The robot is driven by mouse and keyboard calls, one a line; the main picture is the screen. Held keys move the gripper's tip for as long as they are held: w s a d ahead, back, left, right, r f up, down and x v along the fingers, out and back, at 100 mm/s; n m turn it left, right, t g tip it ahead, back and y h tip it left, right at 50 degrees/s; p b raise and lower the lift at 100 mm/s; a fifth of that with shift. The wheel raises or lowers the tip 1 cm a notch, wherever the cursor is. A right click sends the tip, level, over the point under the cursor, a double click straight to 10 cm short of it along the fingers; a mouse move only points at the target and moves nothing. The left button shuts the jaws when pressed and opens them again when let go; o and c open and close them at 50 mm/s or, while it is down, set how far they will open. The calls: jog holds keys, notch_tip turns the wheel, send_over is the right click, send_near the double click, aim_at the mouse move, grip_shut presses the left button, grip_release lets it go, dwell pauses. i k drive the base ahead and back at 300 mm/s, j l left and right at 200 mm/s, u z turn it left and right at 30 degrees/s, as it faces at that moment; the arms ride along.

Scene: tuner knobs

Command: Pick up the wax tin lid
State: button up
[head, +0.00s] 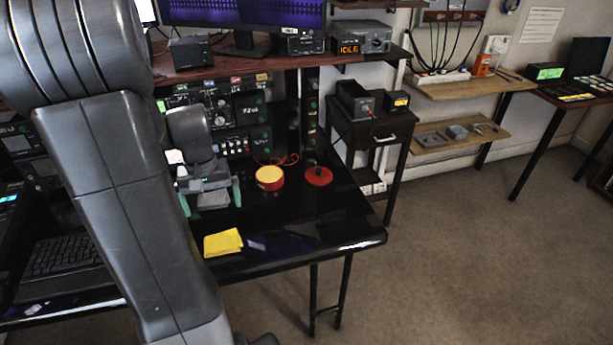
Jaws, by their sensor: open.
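A flat red disc, which looks like the wax tin lid (319,177), lies on the glossy black desk (300,222). A small dark mark shows near its middle. Just left of it, apart from it, stands a round red tin with a yellow top (269,178). My gripper (211,197) is left of the tin, over the desk. Its green-tipped fingers are spread wide. A grey, flat shape shows between the fingers; I cannot tell whether it is part of my gripper or lies on the desk.
A folded yellow cloth (223,242) lies near the desk's front edge. Racked radio units (215,112) stand behind the tin. A thin red cable (287,160) lies behind the tin and lid. A keyboard (62,257) is at left. The desk right of the cloth is clear.

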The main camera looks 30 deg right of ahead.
aim_at(315, 175)
jog(key=l, duration=0.4)
jog(key=i+l, duration=0.15)
jog(key=l, duration=0.75)
jog(key=i+z, duration=0.05)
